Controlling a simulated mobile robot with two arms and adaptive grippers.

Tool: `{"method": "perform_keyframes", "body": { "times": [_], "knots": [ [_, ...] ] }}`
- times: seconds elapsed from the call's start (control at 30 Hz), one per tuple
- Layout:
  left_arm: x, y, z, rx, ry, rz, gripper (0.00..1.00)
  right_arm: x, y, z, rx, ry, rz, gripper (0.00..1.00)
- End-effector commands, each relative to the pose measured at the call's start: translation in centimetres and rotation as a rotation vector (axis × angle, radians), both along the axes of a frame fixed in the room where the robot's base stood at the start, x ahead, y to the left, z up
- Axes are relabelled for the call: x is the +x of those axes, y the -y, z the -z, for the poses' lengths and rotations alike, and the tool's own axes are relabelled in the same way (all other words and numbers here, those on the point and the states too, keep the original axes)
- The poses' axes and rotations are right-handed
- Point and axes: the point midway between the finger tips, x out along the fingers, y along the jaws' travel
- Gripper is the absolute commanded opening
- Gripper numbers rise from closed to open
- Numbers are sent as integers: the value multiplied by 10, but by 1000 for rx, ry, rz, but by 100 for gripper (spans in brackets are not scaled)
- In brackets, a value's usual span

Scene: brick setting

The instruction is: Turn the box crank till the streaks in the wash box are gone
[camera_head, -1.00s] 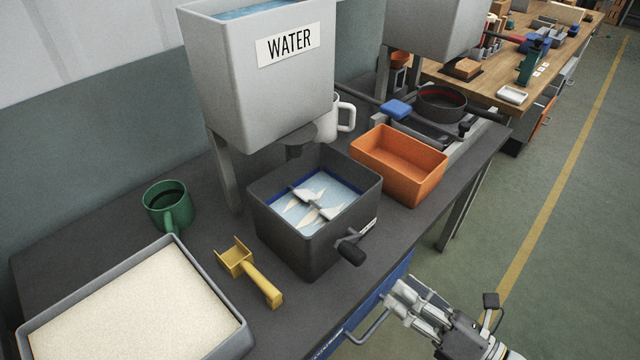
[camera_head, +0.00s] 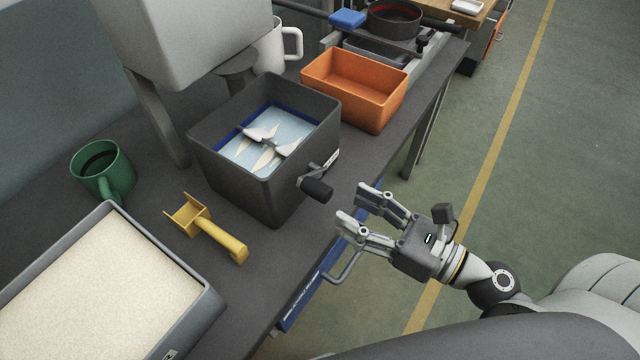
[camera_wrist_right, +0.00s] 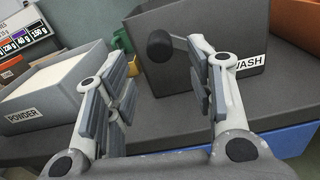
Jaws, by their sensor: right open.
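The dark grey wash box (camera_head: 240,185) stands on the bench; its wall and WASH label also show in the right wrist view (camera_wrist_right: 215,65). Inside lies pale blue water with cream streaks (camera_head: 262,160) and a white paddle (camera_head: 270,138). The crank (camera_head: 317,189), with a black knob, sticks out from the box's right side; the knob also shows in the right wrist view (camera_wrist_right: 159,44), between and beyond my fingers. My right gripper (camera_head: 354,203) is open and empty, a short way right of the knob and apart from it. My left gripper is not in view.
A yellow scoop (camera_head: 209,230), green mug (camera_head: 104,172) and powder tray (camera_head: 205,318) stand left of the box. An orange bin (camera_head: 338,95) and white mug (camera_head: 271,50) stand behind it. The grey tank (camera_head: 185,45) overhangs the box's back. A blue drawer front (camera_head: 300,300) is below the bench edge.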

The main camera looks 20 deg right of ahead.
Motion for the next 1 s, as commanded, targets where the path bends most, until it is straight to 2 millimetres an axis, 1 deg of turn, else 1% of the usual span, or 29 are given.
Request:
{"method": "perform_keyframes", "body": {
  "times": [0.03, 0.17, 0.3, 0.5, 0.67, 0.93, 0.97, 1.0],
  "knots": [
    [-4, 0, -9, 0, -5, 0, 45, 7, -5, -5, 3, 2, -1, 50],
    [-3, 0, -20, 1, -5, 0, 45, 22, -17, -5, 2, 1, -1, 50],
    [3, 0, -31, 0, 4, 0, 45, 39, -29, -5, 4, 0, 1, 50],
    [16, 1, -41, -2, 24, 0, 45, 55, -42, -2, 4, -2, 1, 50],
    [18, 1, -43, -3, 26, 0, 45, 60, -47, -1, 3, -1, 0, 50],
    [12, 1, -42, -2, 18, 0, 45, 60, -48, 0, 2, -2, 0, 50],
    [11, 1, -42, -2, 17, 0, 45, 60, -48, 0, 2, -2, 0, 47],
    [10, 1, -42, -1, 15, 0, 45, 60, -48, 0, 2, -2, 0, 42]
  ]
}}
